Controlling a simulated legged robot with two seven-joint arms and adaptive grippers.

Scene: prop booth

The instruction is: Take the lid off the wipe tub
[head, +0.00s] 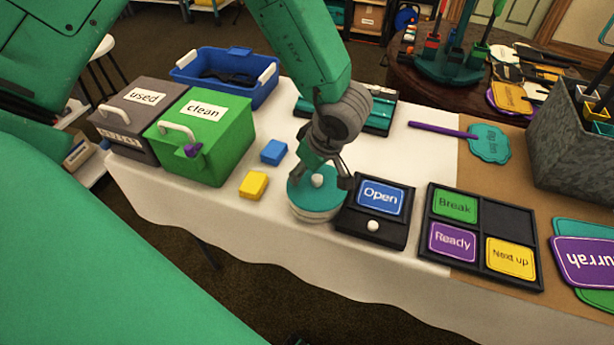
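The wipe tub (316,213) is a low, round, pale tub near the front edge of the white-covered table. Its teal lid (300,199) is on it, with a small white knob (317,181) on top. My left gripper (321,180) points down over the lid. Its fingers are spread, one on each side of the knob, with visible gaps. I cannot tell whether the fingertips touch the lid. My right gripper is not in view.
A black box with an "Open" card (381,197) stands close to the tub's right. Yellow (253,185) and blue (274,151) blocks lie to its left. Farther left are the green "clean" box (221,140) and grey "used" box (133,119). A card tray (480,270) is farther right.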

